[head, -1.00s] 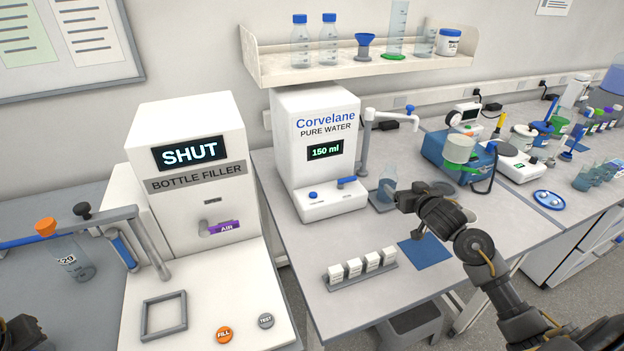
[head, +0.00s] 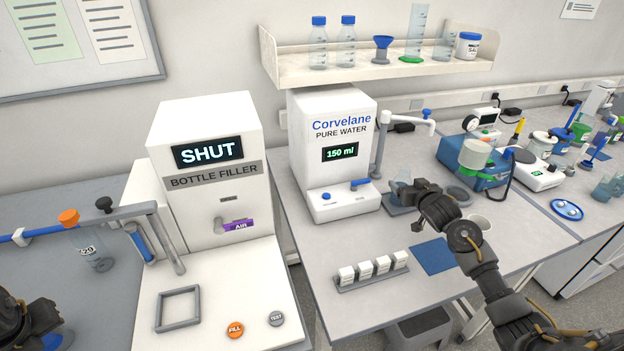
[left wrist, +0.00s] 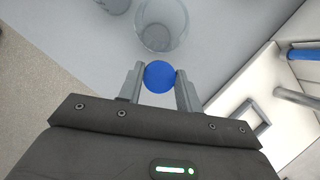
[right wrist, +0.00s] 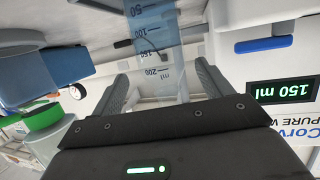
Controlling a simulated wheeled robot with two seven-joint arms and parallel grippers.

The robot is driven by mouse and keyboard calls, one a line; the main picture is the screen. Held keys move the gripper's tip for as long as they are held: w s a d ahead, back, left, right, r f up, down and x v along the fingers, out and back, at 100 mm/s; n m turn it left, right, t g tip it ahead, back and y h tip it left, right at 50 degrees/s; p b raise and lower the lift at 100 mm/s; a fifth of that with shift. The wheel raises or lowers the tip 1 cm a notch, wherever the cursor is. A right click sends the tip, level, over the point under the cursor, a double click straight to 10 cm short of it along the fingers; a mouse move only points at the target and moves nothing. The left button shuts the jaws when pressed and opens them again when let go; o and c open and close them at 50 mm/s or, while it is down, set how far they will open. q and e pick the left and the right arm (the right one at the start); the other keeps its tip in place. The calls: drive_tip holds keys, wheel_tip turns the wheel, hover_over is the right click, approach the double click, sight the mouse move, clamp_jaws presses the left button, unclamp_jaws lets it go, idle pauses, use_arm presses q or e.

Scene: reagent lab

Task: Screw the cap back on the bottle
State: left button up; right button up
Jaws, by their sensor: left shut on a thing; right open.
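My left gripper (left wrist: 160,84) is shut on a round blue cap (left wrist: 160,76), seen from above in the left wrist view. Just past the cap is an open clear glass vessel (left wrist: 164,25); I cannot tell whether it is the bottle. In the head view, the left gripper (head: 40,322) is at the lower left corner, with a bit of blue beside it. My right gripper (head: 418,192) is open at the water dispenser. A clear graduated vessel (right wrist: 158,40) shows beyond its open fingers (right wrist: 160,88) and stands on the dispenser's pad in the head view (head: 402,182).
The bottle filler (head: 205,140) reads SHUT, with a grey square frame (head: 178,324) on its base. A clear labelled vessel (head: 97,256) stands left of it. The water dispenser (head: 330,165) reads 150 ml. A row of small white boxes (head: 365,278) and a blue mat (head: 432,257) lie in front.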

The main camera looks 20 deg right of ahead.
sight(400, 180)
use_arm(q)
drive_tip(key=shift+r+p, duration=0.75)
drive_tip(key=shift+r, duration=0.05)
use_arm(e)
drive_tip(key=x, duration=0.3)
drive_tip(key=shift+w+a+f, duration=0.1)
drive_tip(key=shift+w+f, duration=0.1)
drive_tip(key=shift+w, duration=0.2)
drive_tip(key=shift+w+f, duration=0.3)
drive_tip(key=shift+w, duration=0.35)
drive_tip(key=shift+c, duration=0.5)
drive_tip(key=c, duration=1.1)
drive_tip(key=shift+o, duration=0.2)
drive_tip(key=shift+r, duration=0.15)
